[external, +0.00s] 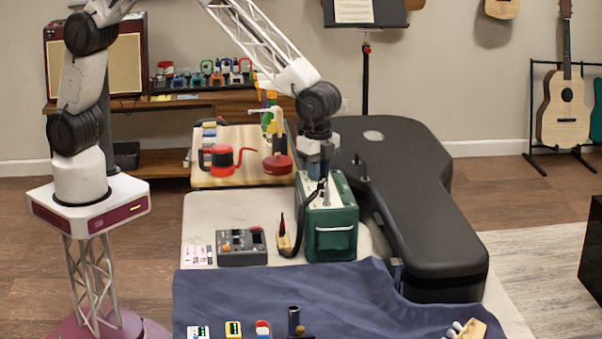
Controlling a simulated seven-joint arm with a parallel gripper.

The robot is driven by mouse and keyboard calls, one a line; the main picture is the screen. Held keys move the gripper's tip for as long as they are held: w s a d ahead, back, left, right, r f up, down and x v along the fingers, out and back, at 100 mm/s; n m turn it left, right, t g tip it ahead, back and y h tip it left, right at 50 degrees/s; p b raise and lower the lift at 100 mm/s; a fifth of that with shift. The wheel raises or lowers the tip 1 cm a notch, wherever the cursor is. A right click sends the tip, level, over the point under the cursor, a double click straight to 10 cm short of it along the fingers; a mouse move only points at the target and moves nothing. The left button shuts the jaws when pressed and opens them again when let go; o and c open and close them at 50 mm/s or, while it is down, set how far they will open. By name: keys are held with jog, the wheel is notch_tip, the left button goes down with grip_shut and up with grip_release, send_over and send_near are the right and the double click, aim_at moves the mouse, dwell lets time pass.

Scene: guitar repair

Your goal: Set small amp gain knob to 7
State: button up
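A small green amp (332,222) with a pale top panel stands upright on the table, with a light handle on its front face. My gripper (318,188) points down at the left part of the amp's top panel. Its fingertips are too small and dark to tell whether they are open or shut, or whether they touch a knob. The gain knob and its markings cannot be made out; my gripper covers part of the panel.
A black guitar case (425,215) lies close to the right of the amp. A grey pedal (241,247) and a small upright tool (283,236) are to its left. A red kettle-like can (222,160) stands on a wooden board behind. A blue cloth (290,290) covers the front.

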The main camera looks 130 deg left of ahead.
jog(key=m, duration=1.2)
dwell(0.5)
jog(key=o, duration=0.4)
